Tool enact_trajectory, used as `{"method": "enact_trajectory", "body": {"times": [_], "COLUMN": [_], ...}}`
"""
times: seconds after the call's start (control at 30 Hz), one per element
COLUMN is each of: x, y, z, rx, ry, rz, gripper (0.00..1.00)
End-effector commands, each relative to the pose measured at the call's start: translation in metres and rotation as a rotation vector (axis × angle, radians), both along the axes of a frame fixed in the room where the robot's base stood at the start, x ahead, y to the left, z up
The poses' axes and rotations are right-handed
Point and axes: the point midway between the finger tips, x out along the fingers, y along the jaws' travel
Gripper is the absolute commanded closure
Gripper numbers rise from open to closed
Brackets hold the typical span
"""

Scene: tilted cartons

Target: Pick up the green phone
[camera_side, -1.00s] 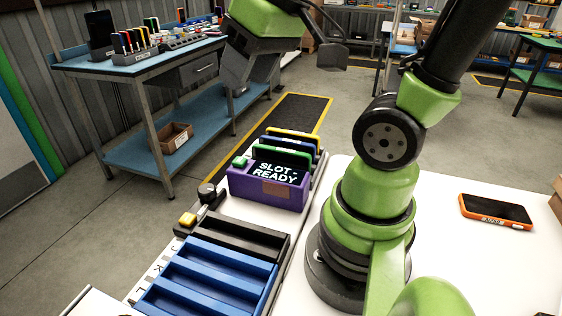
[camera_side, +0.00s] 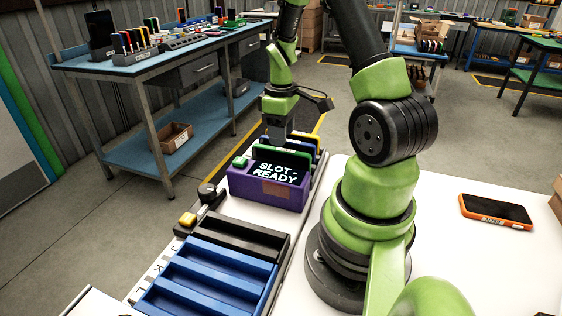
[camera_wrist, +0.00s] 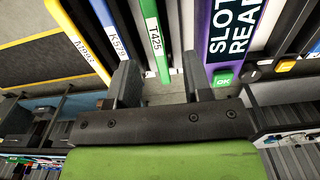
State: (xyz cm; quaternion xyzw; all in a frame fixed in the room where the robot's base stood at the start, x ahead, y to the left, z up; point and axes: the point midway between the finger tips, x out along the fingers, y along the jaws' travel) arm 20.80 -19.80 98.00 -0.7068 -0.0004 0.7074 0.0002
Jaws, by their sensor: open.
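The green phone (camera_wrist: 152,38), labelled T425, stands on edge in a slot of the rack. In the wrist view it lies between my two fingers. In the side view its green edge (camera_side: 291,155) shows behind the purple slot display. My gripper (camera_wrist: 162,84) is open, with a dark finger on each side of the green phone and a visible gap to the right finger. In the side view my gripper (camera_side: 277,136) points down just above and behind the rack's phones. I cannot tell how deep the fingertips reach, since the phones partly hide them.
A blue phone (camera_wrist: 111,30) labelled K579 stands close to my left finger, with a yellow one (camera_wrist: 77,38) beyond it. The purple SLOT READY display (camera_side: 268,192) is on the other side. Empty blue slots (camera_side: 215,272) lie nearer. An orange phone (camera_side: 496,212) lies on the white table.

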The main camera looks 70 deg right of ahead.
Motion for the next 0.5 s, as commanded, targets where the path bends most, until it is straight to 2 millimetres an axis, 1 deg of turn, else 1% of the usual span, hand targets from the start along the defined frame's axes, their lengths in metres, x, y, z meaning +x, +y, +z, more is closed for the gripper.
{"method": "enact_trajectory", "body": {"times": [0.17,0.4,0.5], "x": [0.0,0.002,0.002], "y": [0.0,-0.003,-0.003], "z": [-0.015,-0.05,-0.056], "rx": [0.002,0.002,0.001], "ry": [0.002,0.002,0.0], "rz": [0.001,0.001,0.0], "gripper": [0.54,0.54,0.54]}}
